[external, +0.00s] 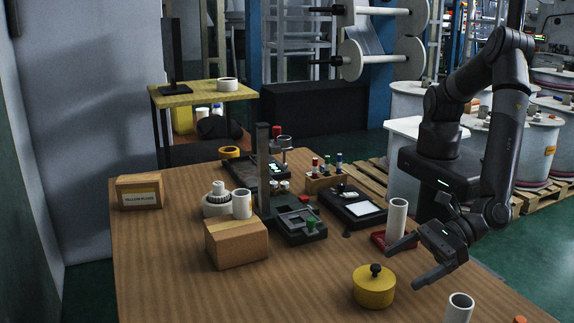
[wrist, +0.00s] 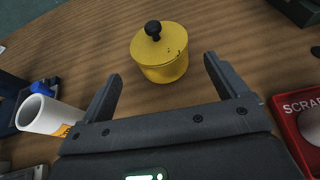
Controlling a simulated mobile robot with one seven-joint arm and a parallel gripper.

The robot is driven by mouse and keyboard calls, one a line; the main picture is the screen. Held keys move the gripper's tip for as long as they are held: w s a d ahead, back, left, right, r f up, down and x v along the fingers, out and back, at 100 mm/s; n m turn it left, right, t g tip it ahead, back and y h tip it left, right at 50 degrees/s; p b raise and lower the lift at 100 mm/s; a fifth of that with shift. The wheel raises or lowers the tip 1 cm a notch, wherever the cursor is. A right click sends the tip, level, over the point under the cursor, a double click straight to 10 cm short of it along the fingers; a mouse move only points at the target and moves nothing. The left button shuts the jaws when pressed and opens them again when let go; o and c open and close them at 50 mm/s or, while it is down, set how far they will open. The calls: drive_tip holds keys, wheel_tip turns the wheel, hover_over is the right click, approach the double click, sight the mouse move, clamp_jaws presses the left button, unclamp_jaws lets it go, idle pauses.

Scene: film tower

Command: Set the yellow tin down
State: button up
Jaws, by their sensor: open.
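The yellow tin (external: 374,288) is a short round tin with a lid and a black knob. It stands upright on the wooden table (external: 160,270) near the front. It also shows in the wrist view (wrist: 160,58), just beyond my fingertips. My gripper (external: 403,264) is open and empty, to the right of the tin in the external view. In the wrist view my two fingers (wrist: 162,72) are spread apart, with the tin ahead of the gap between them. I see no contact between the fingers and the tin.
A white roll (wrist: 48,115) stands to the left in the wrist view. A red scrap tray (wrist: 290,125) is at its right. Cardboard boxes (external: 236,246), a black device (external: 300,226) and a scale (external: 352,207) stand farther back. The table left of the tin is clear.

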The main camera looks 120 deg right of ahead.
drive_tip(key=v, duration=0.4)
drive_tip(key=shift+d, duration=0.1)
drive_tip(key=w+d+r+m+g+h, duration=0.1)
drive_tip(key=d+r+m+g+h, duration=0.15)
drive_tip(key=d+r+m, duration=0.65)
drive_tip(key=w+d+r+m+g+h, duration=0.1)
drive_tip(key=w+d+r+m+g, duration=0.3)
drive_tip(key=d, duration=0.9)
drive_tip(key=s+d+r+m+g+y, duration=0.1)
drive_tip(key=s+d+r+m, duration=0.35)
drive_tip(key=d, duration=0.35)
drive_tip(key=s+d+r+m+g, duration=0.1)
drive_tip(key=s+d+r+m, duration=0.35)
drive_tip(key=d, duration=0.35)
drive_tip(key=s+d+r+m+y, duration=0.1)
drive_tip(key=s+d+r+m, duration=0.1)
drive_tip(key=s, duration=0.5)
drive_tip(key=s+d+r+m+y, duration=0.2)
drive_tip(key=s+d+m, duration=0.1)
drive_tip(key=s+m, duration=0.3)
drive_tip(key=s+d+r+m+y, duration=0.1)
drive_tip(key=s+d+r+m, duration=0.1)
drive_tip(key=s, duration=0.6)
drive_tip(key=shift+d+m+t+y, duration=0.35)
drive_tip(key=shift+d+m, duration=0.45)
drive_tip(key=shift+m, duration=0.3)
